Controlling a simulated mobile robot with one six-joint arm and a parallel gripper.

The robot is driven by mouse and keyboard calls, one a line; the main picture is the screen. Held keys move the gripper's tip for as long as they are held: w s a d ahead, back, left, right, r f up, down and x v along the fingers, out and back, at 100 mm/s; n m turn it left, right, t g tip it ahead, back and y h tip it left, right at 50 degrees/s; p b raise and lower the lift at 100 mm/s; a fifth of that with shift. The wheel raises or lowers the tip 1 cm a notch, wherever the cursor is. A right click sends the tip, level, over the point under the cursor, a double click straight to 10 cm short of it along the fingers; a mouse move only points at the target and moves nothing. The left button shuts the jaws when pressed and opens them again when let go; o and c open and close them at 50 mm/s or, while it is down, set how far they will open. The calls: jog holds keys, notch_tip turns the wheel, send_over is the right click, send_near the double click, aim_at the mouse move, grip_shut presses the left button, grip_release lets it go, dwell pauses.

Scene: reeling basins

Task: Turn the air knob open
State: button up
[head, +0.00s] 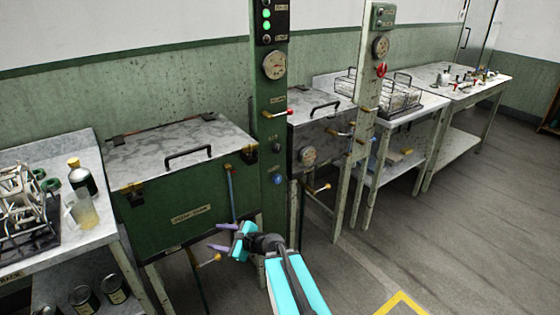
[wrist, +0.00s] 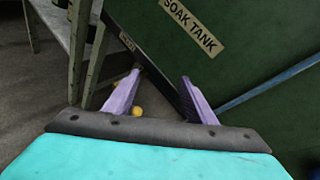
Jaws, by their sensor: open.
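My gripper (head: 220,237) is open and empty, in front of the lower right part of the green soak tank. In the wrist view my gripper (wrist: 159,78) has its two purple fingers apart. A yellow ball knob (head: 216,258) on a low valve lever is close below the fingers; the yellow ball (wrist: 136,111) also shows beside the left finger, apparently beyond it. A blue round knob (head: 277,180) is on the green column, with a dark knob (head: 276,147) above it. A red-ended lever (head: 290,112) is higher up. No label is readable enough to tell which is the air knob.
The soak tank (head: 180,190) has a closed grey lid and a blue pipe (head: 231,190) at its right. A table (head: 80,150) with bottles and a rack stands left. A second column (head: 365,110) and tables are at right. The floor (head: 370,260) is clear at right.

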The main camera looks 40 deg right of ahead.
jog(key=w+d+r+m+t+h, duration=0.1)
jog(key=w+d+r+m+t, duration=0.1)
jog(key=d+r, duration=0.5)
jog(key=m+t+h+b, duration=0.3)
jog(key=m+t+h, duration=0.1)
jog(key=h, duration=0.2)
send_near(278, 150)
jog(key=s, duration=0.5)
jog(key=shift+a+r, duration=0.15)
jog(key=shift+a, duration=0.05)
jog(key=shift+w+d+p, duration=0.15)
jog(key=shift+w, duration=2.15)
jog(key=shift+w+d+p, duration=0.2)
jog(key=shift+w, duration=2.05)
jog(key=shift+w+d+p, duration=0.15)
jog(key=shift+w, duration=2.15)
jog(key=c, duration=1)
